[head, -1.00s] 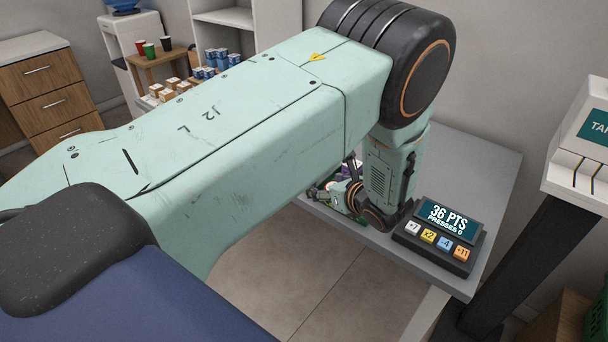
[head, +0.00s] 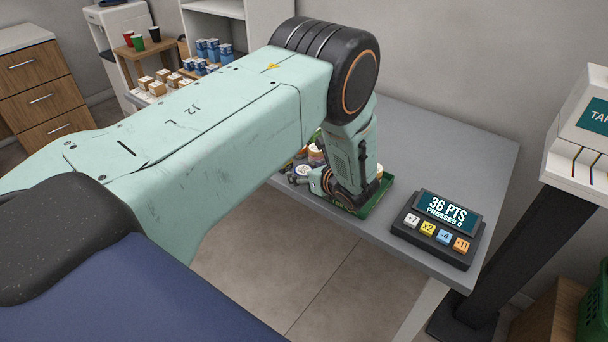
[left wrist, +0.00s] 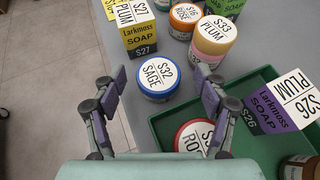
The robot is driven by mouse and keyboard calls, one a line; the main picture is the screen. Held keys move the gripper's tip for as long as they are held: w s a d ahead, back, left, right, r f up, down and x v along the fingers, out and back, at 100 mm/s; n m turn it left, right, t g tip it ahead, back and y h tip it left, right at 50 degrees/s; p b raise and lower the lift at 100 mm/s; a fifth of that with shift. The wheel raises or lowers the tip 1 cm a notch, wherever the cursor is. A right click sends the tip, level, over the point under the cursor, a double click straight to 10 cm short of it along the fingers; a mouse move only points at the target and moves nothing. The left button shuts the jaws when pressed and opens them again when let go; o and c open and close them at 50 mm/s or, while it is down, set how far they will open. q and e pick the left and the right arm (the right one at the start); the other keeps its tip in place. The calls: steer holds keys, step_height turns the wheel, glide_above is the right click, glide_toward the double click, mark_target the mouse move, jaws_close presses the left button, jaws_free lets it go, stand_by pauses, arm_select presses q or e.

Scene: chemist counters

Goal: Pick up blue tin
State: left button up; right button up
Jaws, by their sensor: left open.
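In the left wrist view the blue tin (left wrist: 158,82), with a white lid marked S32 SAGE, stands upright on the grey counter. My left gripper (left wrist: 162,79) is open, with one finger on either side of the tin in the picture. Nothing is held, and I cannot tell whether a finger touches the tin. In the head view my left gripper (head: 309,181) is low over the counter, partly hidden by my own arm. My right gripper is not in view.
A green tray (left wrist: 262,80) lies to the right, holding a red tin (left wrist: 193,138) and a purple soap box (left wrist: 284,104). A yellow soap box (left wrist: 138,34) and a pink tin (left wrist: 213,38) stand behind the blue tin. A button console (head: 437,228) sits at the counter's front right.

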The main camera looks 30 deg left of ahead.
arm_select(q)
steer(key=shift+s+d+r, duration=0.15)
steer(key=shift+s+r, duration=0.1)
steer(key=shift+r, duration=0.05)
steer(key=shift+w+a+f, duration=0.25)
steer(key=shift+a+f, duration=0.15)
steer(key=c, duration=0.5)
steer(key=shift+d+r, duration=0.1)
steer(key=shift+d, duration=0.15)
steer(key=shift+c, duration=1.4)
steer(key=shift+s+r, duration=0.2)
steer(key=c, duration=0.3)
steer(key=shift+c, duration=0.7)
steer(key=shift+w+a+f, duration=0.2)
